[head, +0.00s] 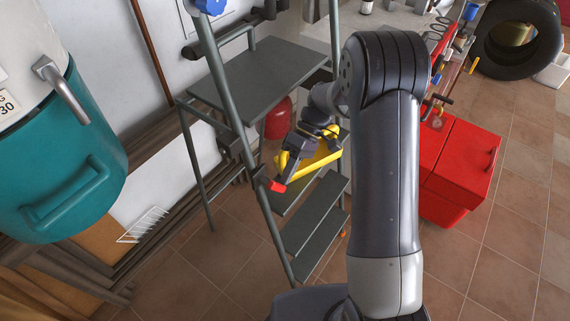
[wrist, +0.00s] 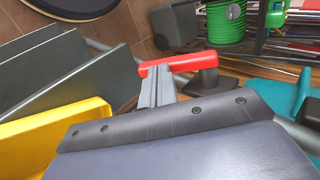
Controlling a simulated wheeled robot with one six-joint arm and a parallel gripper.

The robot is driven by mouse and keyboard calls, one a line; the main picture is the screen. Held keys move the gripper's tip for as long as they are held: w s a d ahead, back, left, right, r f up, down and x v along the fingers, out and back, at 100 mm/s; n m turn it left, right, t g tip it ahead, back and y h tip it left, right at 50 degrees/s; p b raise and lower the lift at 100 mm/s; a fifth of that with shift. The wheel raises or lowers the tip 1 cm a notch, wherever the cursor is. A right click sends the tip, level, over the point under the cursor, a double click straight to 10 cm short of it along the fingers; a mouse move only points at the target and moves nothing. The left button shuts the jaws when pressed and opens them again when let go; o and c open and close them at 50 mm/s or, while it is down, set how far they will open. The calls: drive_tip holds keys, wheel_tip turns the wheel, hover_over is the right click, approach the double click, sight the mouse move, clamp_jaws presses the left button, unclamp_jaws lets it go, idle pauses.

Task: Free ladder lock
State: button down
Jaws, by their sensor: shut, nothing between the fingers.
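The grey step ladder (head: 255,80) stands left of my arm, its steps facing the lower right. A small red lock lever (head: 277,187) sits on its side rail. My gripper (head: 284,172) is by the rail, pointing down at the lever. In the wrist view the narrow grey fingers (wrist: 155,85) are together and empty, with their tips at the lever's left end. Whether they touch it, I cannot tell.
A teal-and-white tank (head: 75,185) stands at the left. Red boxes (head: 462,165) stand right of my arm. The tiled floor (head: 500,270) at the lower right is clear.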

drive_tip(key=shift+s+a+f+b, duration=0.1)
drive_tip(key=shift+s+f+b, duration=0.05)
drive_tip(key=shift+f+b, duration=0.25)
drive_tip(key=shift+s+a+f+b, duration=0.1)
drive_tip(key=shift+f+b, duration=0.2)
drive_tip(key=shift+f, duration=0.1)
drive_tip(key=shift+r, duration=0.1)
drive_tip(key=shift+r+p, duration=0.5)
drive_tip(key=shift+r, duration=0.25)
drive_tip(key=v, duration=1)
drive_tip(key=shift+w+d+r+b, duration=0.2)
drive_tip(key=shift+r+b, duration=0.1)
